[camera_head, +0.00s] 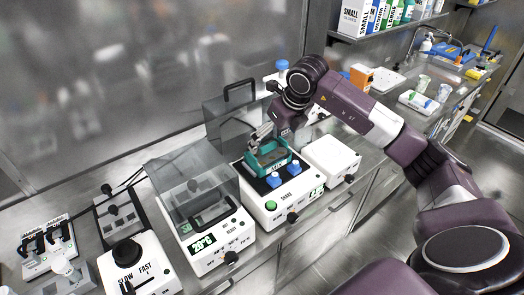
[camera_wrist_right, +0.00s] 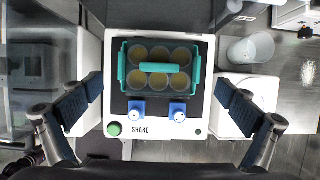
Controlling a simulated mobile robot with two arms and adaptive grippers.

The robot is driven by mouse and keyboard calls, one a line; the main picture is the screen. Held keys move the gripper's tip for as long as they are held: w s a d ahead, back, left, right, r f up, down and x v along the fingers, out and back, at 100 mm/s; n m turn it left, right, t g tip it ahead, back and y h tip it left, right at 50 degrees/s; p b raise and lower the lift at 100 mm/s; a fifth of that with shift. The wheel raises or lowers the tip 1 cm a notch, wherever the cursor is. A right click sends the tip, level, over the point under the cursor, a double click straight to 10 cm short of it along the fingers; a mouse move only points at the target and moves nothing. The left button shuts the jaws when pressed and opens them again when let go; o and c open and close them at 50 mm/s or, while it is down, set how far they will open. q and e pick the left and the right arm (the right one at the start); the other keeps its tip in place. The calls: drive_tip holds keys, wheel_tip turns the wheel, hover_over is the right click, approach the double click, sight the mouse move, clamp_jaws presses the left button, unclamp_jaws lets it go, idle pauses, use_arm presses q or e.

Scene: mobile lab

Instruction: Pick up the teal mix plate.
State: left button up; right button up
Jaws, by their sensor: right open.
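The teal mix plate (camera_head: 268,162) sits on the black top of the white shaker (camera_head: 270,206), behind two blue knobs (camera_head: 283,174). In the right wrist view the plate (camera_wrist_right: 122,66) has a teal frame, a teal handle bar across its middle and several round wells with yellowish contents. My right gripper (camera_head: 262,137) is above the plate. In the right wrist view my right gripper (camera_wrist_right: 158,108) is open, its blue-padded fingers wide apart on either side of the shaker, not touching the plate. My left gripper is not in view.
A white heater box with a clear lid (camera_head: 200,200) stands left of the shaker. A white box (camera_head: 332,158) stands to its right, with a clear beaker (camera_wrist_right: 250,50) near it. A slow-fast stirrer (camera_head: 130,262) is further left.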

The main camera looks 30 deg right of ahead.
sight(270, 146)
drive_tip(key=shift+f, duration=0.4)
drive_tip(key=shift+p+x, duration=1.15)
drive_tip(key=shift+p, duration=0.05)
drive_tip(key=x, duration=0.3)
drive_tip(key=shift+w+a+r+p, duration=0.1)
drive_tip(key=shift+w+r+p, duration=0.1)
drive_tip(key=shift+p, duration=0.1)
drive_tip(key=shift+w+f, duration=0.1)
drive_tip(key=shift+f, duration=0.25)
drive_tip(key=c, duration=0.9)
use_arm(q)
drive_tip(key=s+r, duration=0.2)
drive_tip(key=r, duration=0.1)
use_arm(e)
drive_tip(key=shift+r, duration=0.1)
drive_tip(key=shift+c, duration=0.2)
drive_tip(key=shift+r, duration=0.1)
